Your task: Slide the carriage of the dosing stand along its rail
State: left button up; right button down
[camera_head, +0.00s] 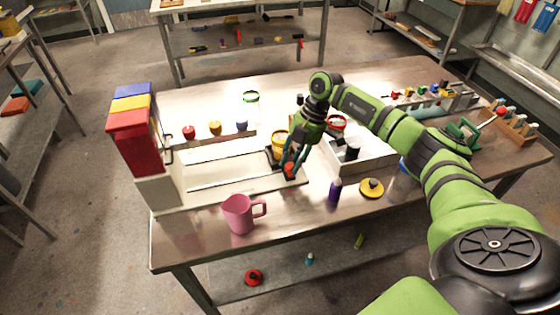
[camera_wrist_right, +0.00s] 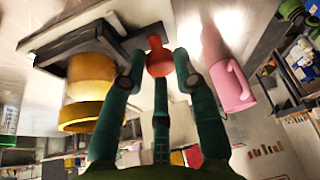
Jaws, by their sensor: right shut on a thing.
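The dosing stand (camera_head: 160,190) is at the left of the table, with red, yellow and blue hoppers on its column. Its rail (camera_head: 225,182) runs right over a pale base. The dark carriage (camera_head: 273,157) is at the rail's right end and bears a yellow bucket (camera_head: 280,139); the bucket also shows in the right wrist view (camera_wrist_right: 90,85). My right gripper (camera_head: 290,166) is shut on the red knob (camera_head: 289,169) at the carriage's front; the knob sits between the fingers in the right wrist view (camera_wrist_right: 158,58). My left gripper is not in view.
A pink jug (camera_head: 238,214) stands in front of the rail. A white tray (camera_head: 370,163) is right of the carriage. A clear jar with a green rim (camera_head: 251,97) stands behind.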

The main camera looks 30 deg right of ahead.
jog(key=shift+s+d+f, duration=0.2)
jog(key=shift+d, duration=0.05)
jog(key=c, duration=1)
grip_release()
jog(key=shift+d, duration=0.2)
jog(key=shift+w+a+r, duration=0.1)
jog(key=shift+a+r, duration=0.05)
jog(key=shift+r, duration=0.05)
jog(key=v, duration=1.2)
jog(key=shift+f, duration=0.1)
